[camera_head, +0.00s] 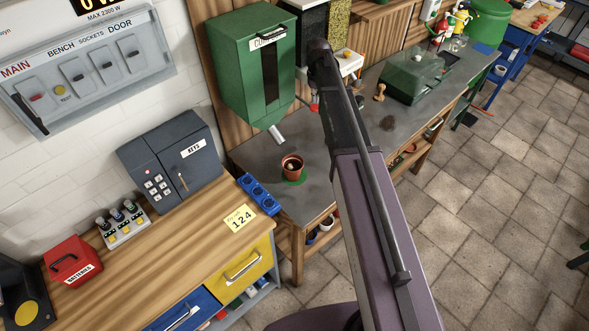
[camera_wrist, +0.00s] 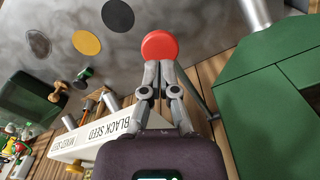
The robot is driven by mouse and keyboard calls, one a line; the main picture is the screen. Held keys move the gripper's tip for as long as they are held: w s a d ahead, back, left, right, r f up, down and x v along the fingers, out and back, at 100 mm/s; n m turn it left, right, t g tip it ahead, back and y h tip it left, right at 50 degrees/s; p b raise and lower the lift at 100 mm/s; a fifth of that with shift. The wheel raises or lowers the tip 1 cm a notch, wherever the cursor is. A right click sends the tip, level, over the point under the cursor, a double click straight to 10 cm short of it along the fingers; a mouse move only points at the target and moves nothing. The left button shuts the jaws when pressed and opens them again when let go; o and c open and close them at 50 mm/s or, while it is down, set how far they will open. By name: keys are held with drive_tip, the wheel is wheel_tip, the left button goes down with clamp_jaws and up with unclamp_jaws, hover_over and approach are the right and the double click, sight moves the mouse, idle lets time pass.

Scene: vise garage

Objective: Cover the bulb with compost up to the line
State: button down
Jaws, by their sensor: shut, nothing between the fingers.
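A terracotta pot (camera_head: 292,168) stands on a green disc on the grey bench. A pale bulb (camera_head: 291,166) shows inside; no fill line can be made out. The green compost dispenser (camera_head: 252,70) hangs on the wall behind, its grey spout (camera_head: 277,134) angled down towards the pot. In the wrist view, its green body (camera_wrist: 275,110) is at right and the spout (camera_wrist: 255,12) at the top. My gripper (camera_wrist: 158,63) is shut and empty, with its tips right at a red knob (camera_wrist: 159,45); touching cannot be told. The knob (camera_head: 314,107) shows beside my arm in the head view.
A green clear-lidded case (camera_head: 416,75) stands farther along the bench (camera_head: 340,150). A grey key safe (camera_head: 172,158) and blue socket strip (camera_head: 259,193) are at left.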

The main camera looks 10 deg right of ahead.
sight(315, 107)
drive_tip(key=shift+f+b, duration=3.25)
drive_tip(key=shift+f, duration=0.1)
drive_tip(key=shift+r, duration=0.1)
drive_tip(key=shift+r+p, duration=3.5)
drive_tip(key=shift+p, duration=0.15)
wheel_tip(315, 107, up, 6)
drive_tip(key=p, duration=0.6)
